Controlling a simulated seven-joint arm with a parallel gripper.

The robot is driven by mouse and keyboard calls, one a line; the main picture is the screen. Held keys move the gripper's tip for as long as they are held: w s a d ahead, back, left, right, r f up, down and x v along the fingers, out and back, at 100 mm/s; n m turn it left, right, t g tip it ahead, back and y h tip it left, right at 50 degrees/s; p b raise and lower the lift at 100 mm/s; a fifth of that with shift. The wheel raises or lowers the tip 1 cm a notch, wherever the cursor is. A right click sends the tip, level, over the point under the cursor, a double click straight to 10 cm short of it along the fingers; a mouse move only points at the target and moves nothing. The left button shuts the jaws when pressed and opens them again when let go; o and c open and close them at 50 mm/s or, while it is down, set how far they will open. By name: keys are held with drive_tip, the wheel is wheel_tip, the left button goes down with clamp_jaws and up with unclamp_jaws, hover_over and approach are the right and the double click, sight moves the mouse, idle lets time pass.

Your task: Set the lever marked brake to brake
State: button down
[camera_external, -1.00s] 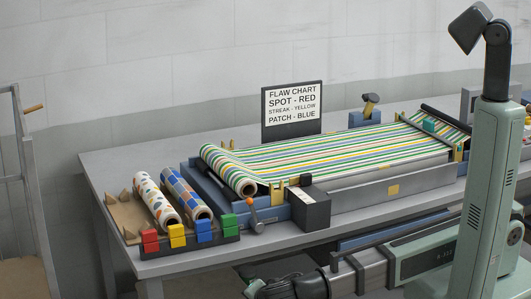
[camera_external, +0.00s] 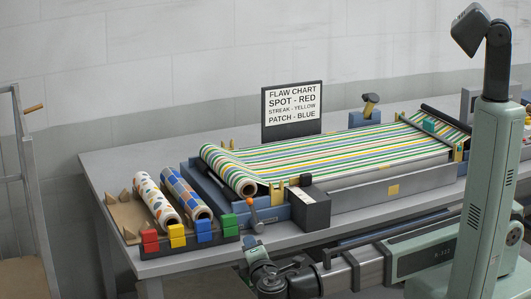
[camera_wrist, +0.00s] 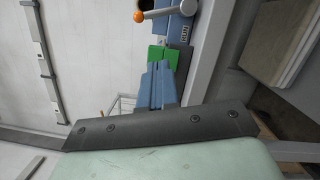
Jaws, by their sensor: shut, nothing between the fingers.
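The lever has an orange knob (camera_external: 251,201) and a grey shaft. It stands at the front left of the press, beside the striped roll, with the knob up and the shaft sloping down to the right. In the wrist view the orange knob (camera_wrist: 139,16) is at the top, on a light shaft running right across a blue block. A small label (camera_wrist: 183,33) there is too small to read. My gripper (camera_external: 250,243) is below the lever, close to the table's front edge, apart from it. In the wrist view my shut blue fingers (camera_wrist: 160,68) point up the picture towards the lever and hold nothing.
Red, yellow, blue and green blocks (camera_external: 203,229) front a rack with two patterned rolls (camera_external: 187,193), left of the lever. A dark box (camera_external: 311,209) stands right of the lever. A flaw chart sign (camera_external: 292,106) stands behind the press. The table's front edge (camera_external: 180,265) lies beside my gripper.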

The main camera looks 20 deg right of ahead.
sight(253, 211)
drive_tip(key=x, duration=0.8)
drive_tip(key=shift+w+d+r, duration=0.2)
drive_tip(key=shift+w+d, duration=0.05)
drive_tip(key=shift+d, duration=0.25)
drive_tip(key=shift+w+d+r, duration=0.15)
drive_tip(key=shift+w+d, duration=0.1)
drive_tip(key=shift+d, duration=0.25)
drive_tip(key=shift+w+d+r, duration=0.15)
drive_tip(key=shift+w+d, duration=0.3)
drive_tip(key=shift+d, duration=0.05)
drive_tip(key=shift+d+r+m, duration=0.35)
drive_tip(key=shift+d+m, duration=0.15)
drive_tip(key=shift+m, duration=0.7)
drive_tip(key=shift+d+r+m+g, duration=0.2)
drive_tip(key=shift+d+m+g, duration=0.3)
drive_tip(key=shift+m, duration=0.5)
drive_tip(key=d+m, duration=0.1)
drive_tip(key=m, duration=0.2)
drive_tip(key=shift+d+r, duration=0.1)
drive_tip(key=shift+d, duration=1.3)
